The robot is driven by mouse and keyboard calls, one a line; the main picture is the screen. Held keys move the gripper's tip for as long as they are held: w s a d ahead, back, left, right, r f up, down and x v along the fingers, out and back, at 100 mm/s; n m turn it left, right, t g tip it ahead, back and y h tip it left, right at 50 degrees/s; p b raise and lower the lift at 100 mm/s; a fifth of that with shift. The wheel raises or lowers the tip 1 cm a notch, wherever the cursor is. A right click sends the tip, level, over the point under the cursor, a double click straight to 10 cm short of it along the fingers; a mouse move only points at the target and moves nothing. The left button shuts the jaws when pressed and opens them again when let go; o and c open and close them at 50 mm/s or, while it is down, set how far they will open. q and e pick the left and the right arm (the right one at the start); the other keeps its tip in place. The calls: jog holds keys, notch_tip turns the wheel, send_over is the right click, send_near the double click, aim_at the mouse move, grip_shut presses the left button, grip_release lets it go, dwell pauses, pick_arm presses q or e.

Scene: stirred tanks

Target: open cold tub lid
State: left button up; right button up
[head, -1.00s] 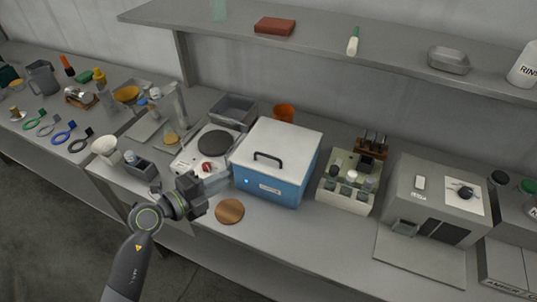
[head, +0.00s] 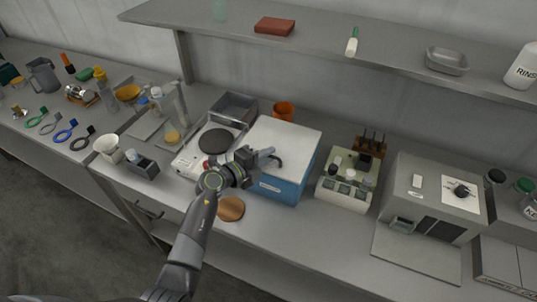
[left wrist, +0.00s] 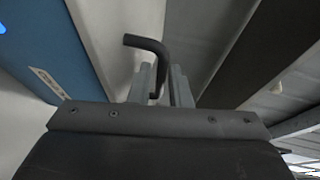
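The cold tub (head: 283,187) is a blue box on the bench in the head view. Its pale lid (head: 295,138) lies flat and closed on top. The black lid handle (head: 279,161) is mostly hidden behind my left gripper (head: 270,154), which is over the front of the lid. In the left wrist view the bent handle (left wrist: 148,44) shows at the fingertips of my left gripper (left wrist: 161,82). One leg of it lies between the two fingers, which look slightly apart; contact is unclear. My right gripper is not in view.
A hot plate (head: 215,141) and a grey bin (head: 235,107) stand left of the tub. An orange cup (head: 283,111) is behind it. A vial rack unit (head: 345,190) stands to the right. A copper disc (head: 231,208) lies in front. A shelf (head: 335,50) runs above the back.

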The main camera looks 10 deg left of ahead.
pick_arm(q)
jog(key=shift+w+d, duration=0.2)
jog(key=shift+w, duration=0.05)
jog(key=shift+f, duration=0.1)
grip_shut()
jog(key=shift+w+r+p, duration=0.15)
jog(key=shift+r+p, duration=0.5)
jog(key=shift+p, duration=0.05)
jog(key=r+p, duration=0.1)
jog(key=w+r+p, duration=0.1)
jog(key=r+p, duration=0.1)
jog(key=shift+d+r, duration=0.15)
jog(key=shift+d, duration=0.05)
jog(key=w+d+r+n+g+y, duration=0.1)
jog(key=w+r+g+y, duration=0.1)
jog(key=r, duration=0.4)
jog(key=shift+w+d+g, duration=0.25)
jog(key=shift+w+g, duration=0.45)
jog(key=shift+w, duration=0.5)
jog(key=shift+r, duration=0.1)
